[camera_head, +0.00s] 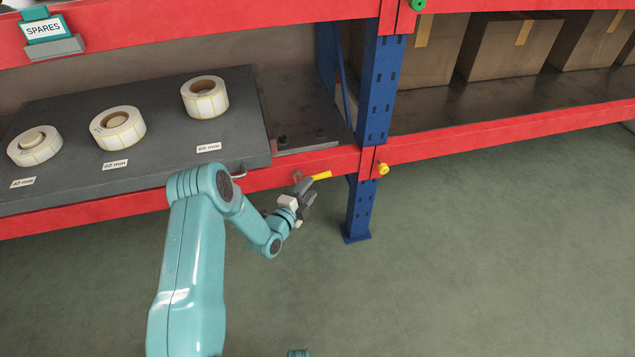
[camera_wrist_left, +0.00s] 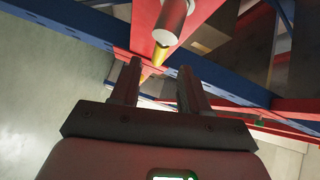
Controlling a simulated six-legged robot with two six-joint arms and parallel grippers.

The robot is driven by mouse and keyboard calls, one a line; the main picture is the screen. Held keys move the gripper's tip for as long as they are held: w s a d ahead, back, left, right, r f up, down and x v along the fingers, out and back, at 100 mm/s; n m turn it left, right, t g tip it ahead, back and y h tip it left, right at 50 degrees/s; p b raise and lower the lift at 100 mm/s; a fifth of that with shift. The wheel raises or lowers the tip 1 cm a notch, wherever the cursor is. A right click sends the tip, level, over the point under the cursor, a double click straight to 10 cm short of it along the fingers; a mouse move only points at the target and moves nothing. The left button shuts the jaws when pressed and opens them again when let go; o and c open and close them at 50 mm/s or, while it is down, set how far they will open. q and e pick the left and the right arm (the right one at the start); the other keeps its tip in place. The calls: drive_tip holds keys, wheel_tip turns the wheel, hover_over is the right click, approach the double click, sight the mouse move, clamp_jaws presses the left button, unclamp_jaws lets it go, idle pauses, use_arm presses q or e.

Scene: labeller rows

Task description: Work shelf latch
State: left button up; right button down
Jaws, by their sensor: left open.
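The latch shows as a yellow handle (camera_head: 321,175) at the red front beam, just left of the blue upright. In the left wrist view a grey cylinder (camera_wrist_left: 173,18) with a yellow part (camera_wrist_left: 160,52) lies just beyond my fingertips. My left gripper (camera_head: 303,196) is just below and left of the yellow handle; its fingers also show in the left wrist view (camera_wrist_left: 159,68). They are apart with nothing held between them. I cannot tell whether they touch the latch.
A dark pull-out shelf (camera_head: 180,136) carries label rolls on its top and has a small handle (camera_head: 239,174) at its front. The blue upright (camera_head: 362,205) stands close to the right of my gripper. A yellow knob (camera_head: 383,169) sits on it. Open floor (camera_head: 480,240) lies right.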

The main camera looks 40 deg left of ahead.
sight(318, 179)
use_arm(q)
drive_tip(key=w, duration=0.2)
drive_tip(key=w+b, duration=0.1)
drive_tip(key=w, duration=0.2)
drive_tip(key=shift+w+a+f, duration=0.15)
drive_tip(key=shift+w+a, duration=0.05)
drive_tip(key=shift+w, duration=0.15)
clamp_jaws()
